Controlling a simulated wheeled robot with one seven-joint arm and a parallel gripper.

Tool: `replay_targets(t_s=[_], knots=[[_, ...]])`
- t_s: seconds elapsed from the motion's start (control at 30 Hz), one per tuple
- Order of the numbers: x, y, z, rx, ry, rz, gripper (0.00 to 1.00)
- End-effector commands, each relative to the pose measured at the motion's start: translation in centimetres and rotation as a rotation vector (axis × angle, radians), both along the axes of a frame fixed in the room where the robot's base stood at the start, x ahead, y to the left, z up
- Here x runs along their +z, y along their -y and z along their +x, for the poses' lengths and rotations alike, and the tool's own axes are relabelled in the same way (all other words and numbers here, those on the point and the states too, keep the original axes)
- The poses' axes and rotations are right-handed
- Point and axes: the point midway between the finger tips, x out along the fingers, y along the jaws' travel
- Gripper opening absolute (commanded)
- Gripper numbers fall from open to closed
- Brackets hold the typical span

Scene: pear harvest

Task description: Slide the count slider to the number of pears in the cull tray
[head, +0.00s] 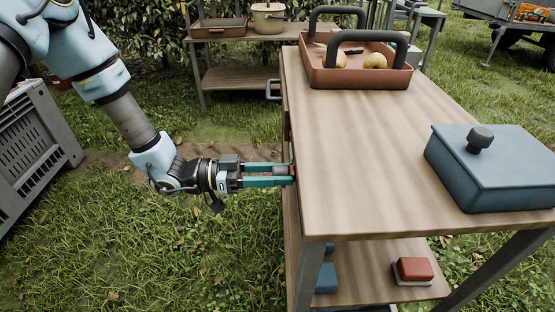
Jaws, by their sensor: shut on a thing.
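A terracotta tray (358,79) with dark arched handles stands at the far end of the wooden table. Two yellowish pears show in it, one at the left (341,60) and one at the right (375,61); its front handle and wall hide part of the inside. My gripper (292,172) reaches in level from the left, its green fingers shut at the table's left side. They are on a small part there, seemingly the count slider's knob, mostly hidden by the fingertips. The slider's scale and numbers cannot be seen.
A blue lidded box (490,168) sits at the table's right. The lower shelf (365,285) holds a red block (413,270) and blue things. A grey crate (38,140) stands left; grass lies between.

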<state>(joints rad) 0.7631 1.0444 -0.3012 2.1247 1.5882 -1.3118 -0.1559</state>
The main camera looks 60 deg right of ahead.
Motion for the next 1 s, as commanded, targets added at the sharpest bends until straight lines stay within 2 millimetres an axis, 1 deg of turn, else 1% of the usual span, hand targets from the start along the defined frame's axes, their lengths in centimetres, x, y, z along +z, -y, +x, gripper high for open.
replay_targets(t_s=[0.03, 0.17, 0.47, 0.5, 0.77, 1.0], knots=[[0.0, -0.8, -0.6, 0.001, -0.002, 0.005, 0.00], [0.0, -2.0, -1.4, 0.002, 0.000, 0.002, 0.00], [0.0, -2.2, -1.5, 0.002, 0.002, -0.001, 0.00], [0.0, -2.2, -1.5, 0.002, 0.002, -0.001, 0.46], [0.1, -2.2, -1.6, 0.002, 0.002, -0.001, 0.74], [0.1, -2.2, -1.5, 0.001, 0.002, -0.001, 0.74]])
